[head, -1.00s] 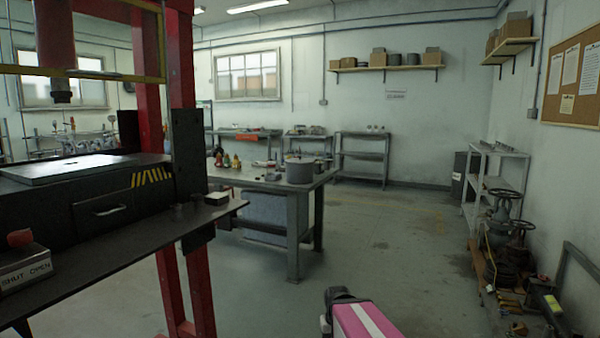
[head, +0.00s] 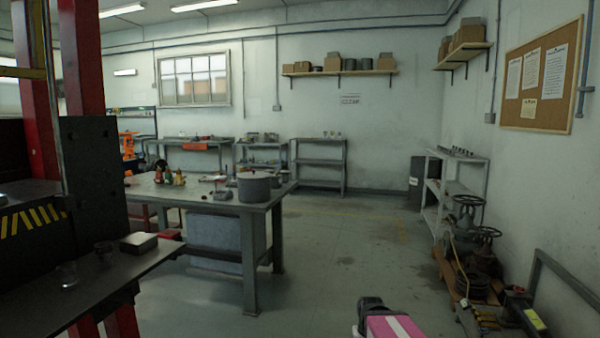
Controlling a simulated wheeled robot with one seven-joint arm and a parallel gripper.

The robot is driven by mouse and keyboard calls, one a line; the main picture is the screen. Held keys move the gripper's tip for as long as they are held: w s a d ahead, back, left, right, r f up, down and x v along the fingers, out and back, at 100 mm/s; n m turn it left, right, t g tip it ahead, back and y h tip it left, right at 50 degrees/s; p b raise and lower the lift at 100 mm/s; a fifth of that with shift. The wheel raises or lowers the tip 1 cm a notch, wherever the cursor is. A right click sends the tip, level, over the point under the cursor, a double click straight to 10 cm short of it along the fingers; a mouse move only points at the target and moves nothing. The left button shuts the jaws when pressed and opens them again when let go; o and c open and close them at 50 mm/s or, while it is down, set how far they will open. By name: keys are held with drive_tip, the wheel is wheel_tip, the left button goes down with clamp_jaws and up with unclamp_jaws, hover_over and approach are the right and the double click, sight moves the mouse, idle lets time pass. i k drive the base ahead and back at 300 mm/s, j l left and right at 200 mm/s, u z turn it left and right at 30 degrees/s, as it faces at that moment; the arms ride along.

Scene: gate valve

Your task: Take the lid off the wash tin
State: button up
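A round grey tin (head: 255,187) with a lid on top, which looks like the wash tin, stands near the right front corner of the steel workbench (head: 200,192). A small knob seems to show on the lid, but it is too small to tell clearly. A pink and black part of my arm (head: 392,325) shows at the bottom edge, well away from the tin. My gripper's fingers are not in view.
A dark press table (head: 95,290) with a small box (head: 138,242) fills the left front. Gate valves (head: 470,250) stand on a pallet at the right. The floor (head: 330,255) between them is clear.

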sight(254, 174)
drive_tip(key=i+l, duration=0.2)
drive_tip(key=i, duration=0.6)
drive_tip(key=i+l+z, duration=0.1)
drive_tip(key=i, duration=0.7)
drive_tip(key=l, duration=0.05)
